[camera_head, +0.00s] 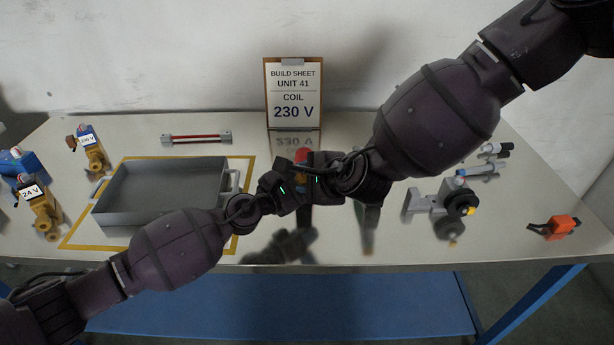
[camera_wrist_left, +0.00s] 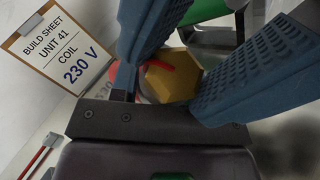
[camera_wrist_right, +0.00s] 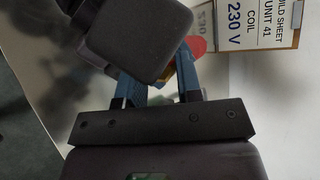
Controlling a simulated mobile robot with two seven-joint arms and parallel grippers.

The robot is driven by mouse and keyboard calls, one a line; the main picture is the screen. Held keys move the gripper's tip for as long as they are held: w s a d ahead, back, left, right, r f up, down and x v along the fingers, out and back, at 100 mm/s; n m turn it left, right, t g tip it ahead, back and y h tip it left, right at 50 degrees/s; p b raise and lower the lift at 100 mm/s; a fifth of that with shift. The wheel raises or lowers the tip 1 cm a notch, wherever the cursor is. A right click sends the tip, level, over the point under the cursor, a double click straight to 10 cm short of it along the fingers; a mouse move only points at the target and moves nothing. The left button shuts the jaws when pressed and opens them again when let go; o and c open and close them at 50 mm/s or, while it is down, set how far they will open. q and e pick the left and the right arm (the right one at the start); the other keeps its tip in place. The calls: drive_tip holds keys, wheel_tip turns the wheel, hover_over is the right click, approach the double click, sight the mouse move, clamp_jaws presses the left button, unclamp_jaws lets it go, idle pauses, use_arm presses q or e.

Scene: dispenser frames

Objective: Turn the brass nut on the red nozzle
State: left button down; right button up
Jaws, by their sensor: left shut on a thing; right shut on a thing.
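The brass nut (camera_wrist_left: 178,84) shows as a hexagon between the blue fingers of my left gripper in the left wrist view, with a small red strip across it. My left gripper (camera_head: 285,188) is shut on it. The red nozzle (camera_head: 303,154) shows as a red top just above the meeting grippers in the head view, and as a red disc (camera_wrist_right: 196,46) in the right wrist view. My right gripper (camera_head: 322,178) comes in from the right and is shut, seemingly on the red nozzle; the contact is hidden behind the grippers.
A build sheet (camera_head: 293,92) reading COIL 230 V stands behind. A grey fixture (camera_head: 425,203) and an orange part (camera_head: 561,227) lie right. Both arms crowd the middle.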

drive_tip(key=shift+s+f+m, duration=0.1)
drive_tip(key=shift+f+m, duration=0.25)
drive_tip(key=shift+m, duration=0.15)
drive_tip(key=shift+a, duration=0.2)
drive_tip(key=o, duration=0.9)
drive_tip(key=shift+o, duration=0.2)
drive_tip(key=shift+s, duration=0.15)
drive_tip(key=shift+s+f, duration=0.1)
drive_tip(key=shift+f, duration=0.05)
drive_tip(key=shift+s, duration=0.1)
drive_tip(key=v, duration=1.2)
drive_tip(key=shift+d+r+t, duration=0.2)
drive_tip(key=shift+d+t, duration=0.05)
drive_tip(key=shift+t, duration=0.15)
